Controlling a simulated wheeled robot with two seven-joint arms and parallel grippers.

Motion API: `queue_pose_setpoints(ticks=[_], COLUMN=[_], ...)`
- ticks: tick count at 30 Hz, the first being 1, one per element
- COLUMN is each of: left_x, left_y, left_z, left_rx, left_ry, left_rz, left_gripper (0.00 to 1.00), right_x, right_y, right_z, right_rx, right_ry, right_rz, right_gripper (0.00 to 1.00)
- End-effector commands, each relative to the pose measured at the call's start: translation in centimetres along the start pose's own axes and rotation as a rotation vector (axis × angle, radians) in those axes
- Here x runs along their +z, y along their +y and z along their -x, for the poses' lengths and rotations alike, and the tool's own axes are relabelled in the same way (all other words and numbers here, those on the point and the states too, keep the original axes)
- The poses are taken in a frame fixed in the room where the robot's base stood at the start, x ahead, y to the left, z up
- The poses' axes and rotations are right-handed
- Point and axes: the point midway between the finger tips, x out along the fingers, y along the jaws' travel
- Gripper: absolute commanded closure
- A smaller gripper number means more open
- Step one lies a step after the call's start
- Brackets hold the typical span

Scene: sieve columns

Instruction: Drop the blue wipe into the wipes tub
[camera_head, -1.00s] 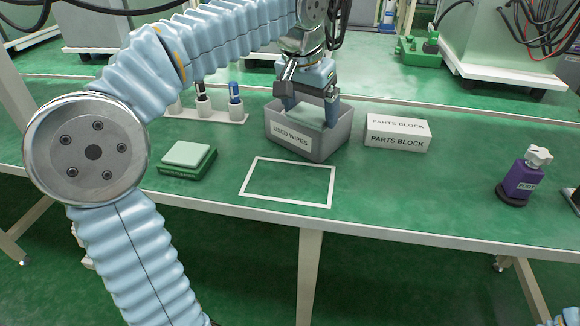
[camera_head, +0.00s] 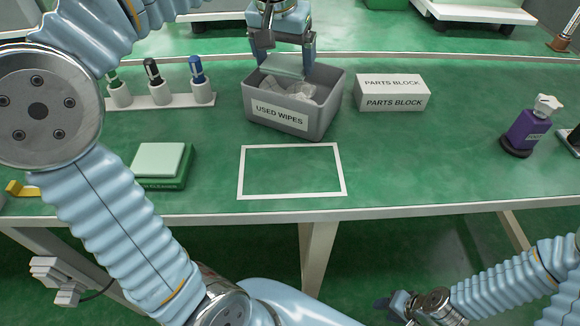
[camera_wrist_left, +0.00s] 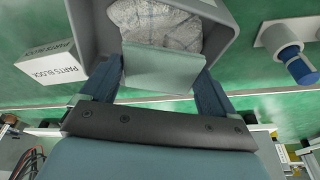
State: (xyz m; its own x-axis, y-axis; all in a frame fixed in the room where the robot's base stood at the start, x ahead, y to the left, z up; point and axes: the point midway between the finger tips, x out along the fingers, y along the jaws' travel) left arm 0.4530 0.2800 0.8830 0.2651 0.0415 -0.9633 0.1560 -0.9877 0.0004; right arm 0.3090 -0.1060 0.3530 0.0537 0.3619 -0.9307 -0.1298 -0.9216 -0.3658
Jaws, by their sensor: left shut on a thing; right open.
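The pale blue-green wipe (camera_head: 283,66) is held between the fingers of my left gripper (camera_head: 282,60), over the back part of the open grey tub (camera_head: 330,108) labelled "USED WIPES". In the left wrist view the wipe (camera_wrist_left: 162,70) hangs flat between both fingers of the left gripper (camera_wrist_left: 160,88), overlapping the tub's opening (camera_wrist_left: 90,25). Crumpled pale wipes (camera_head: 300,88) lie inside the tub. I cannot tell the exact gap between the held wipe and the tub's rim. My right gripper (camera_head: 390,307) is open and low at the bottom right, below the table's front edge.
A white parts block (camera_head: 392,92) stands right of the tub. A marker rack (camera_head: 160,100) is to its left. A pale pad on a green box (camera_head: 160,162) sits at front left. A purple bottle (camera_head: 526,130) stands far right. The white-outlined area (camera_head: 291,170) is empty.

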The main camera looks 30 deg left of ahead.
Motion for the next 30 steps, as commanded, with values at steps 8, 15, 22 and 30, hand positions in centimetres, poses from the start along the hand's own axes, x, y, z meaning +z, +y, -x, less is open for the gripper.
queue_pose_setpoints(ticks=[8,15,22,30], left_x=[0.3,0.2,0.2,0.1], left_y=[0.0,0.0,0.0,0.0], left_z=[-0.9,-0.9,-0.7,4.2], left_rx=[0.0,0.0,0.0,0.001], left_ry=[-0.001,-0.001,0.0,0.003], left_rz=[0.001,0.0,0.0,0.0], left_gripper=[0.39,0.0,0.0,0.0], right_x=[0.0,0.0,0.0,0.0], right_y=[0.2,0.2,0.2,-0.2], right_z=[-0.5,-0.5,-0.4,0.4], right_rx=[0.001,0.001,0.001,0.0], right_ry=[0.0,0.0,0.0,0.0], right_rz=[-0.001,-0.001,-0.001,0.0], right_gripper=[0.57,0.57,0.57,0.57])
